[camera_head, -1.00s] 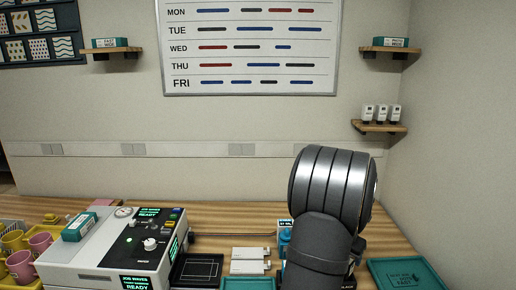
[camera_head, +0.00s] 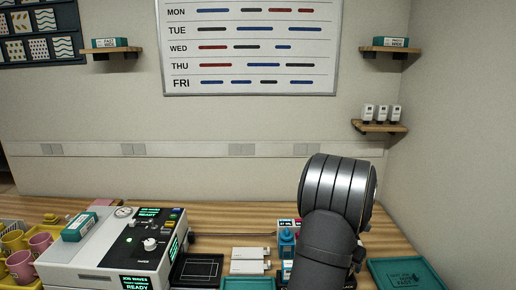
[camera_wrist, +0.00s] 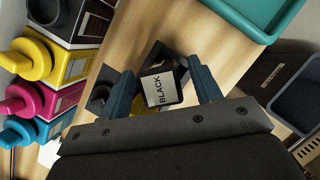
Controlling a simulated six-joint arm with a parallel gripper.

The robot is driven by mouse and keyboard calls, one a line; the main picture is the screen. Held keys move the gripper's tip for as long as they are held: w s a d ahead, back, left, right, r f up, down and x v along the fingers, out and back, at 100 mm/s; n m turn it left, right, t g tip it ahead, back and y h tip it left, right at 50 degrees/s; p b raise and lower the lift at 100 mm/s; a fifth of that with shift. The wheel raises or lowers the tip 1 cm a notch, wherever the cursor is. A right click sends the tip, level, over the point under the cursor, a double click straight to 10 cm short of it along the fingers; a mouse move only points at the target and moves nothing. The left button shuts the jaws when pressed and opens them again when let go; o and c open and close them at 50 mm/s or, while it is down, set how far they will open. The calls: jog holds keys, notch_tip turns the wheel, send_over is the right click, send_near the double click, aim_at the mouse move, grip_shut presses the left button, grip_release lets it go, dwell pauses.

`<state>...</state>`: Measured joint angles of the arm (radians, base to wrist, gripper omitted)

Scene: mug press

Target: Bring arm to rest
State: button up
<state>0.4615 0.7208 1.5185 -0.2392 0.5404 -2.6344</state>
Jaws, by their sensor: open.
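My arm (camera_head: 335,215) stands at the right of the bench in the head view, and its gripper is hidden there. In the wrist view my gripper (camera_wrist: 164,88) is open, its two blue-grey fingers apart. A black block-like item with a white label reading BLACK (camera_wrist: 160,88) shows between and beyond the fingers. I cannot tell whether the fingers touch it.
Yellow, magenta and cyan bottles (camera_wrist: 25,98) stand close on the left in the wrist view. A teal tray (camera_head: 408,274) lies at the right. The white press (camera_head: 110,252) stands left, with yellow and pink mugs (camera_head: 27,255) beside it.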

jog(key=shift+w+d+f, duration=0.15)
jog(key=shift+w+d, duration=0.05)
notch_tip(320, 180, up, 4)
jog(key=shift+s+f, duration=0.1)
jog(key=s+d+r, duration=0.6)
jog(key=s+r, duration=0.1)
jog(key=s, duration=0.3)
jog(key=w+d+r+m+g+h, duration=0.1)
jog(key=w+r+m, duration=0.35)
jog(key=w, duration=1.15)
jog(key=w+a+f, duration=0.3)
jog(key=w, duration=0.2)
jog(key=shift+a, duration=0.25)
jog(key=shift+s, duration=0.1)
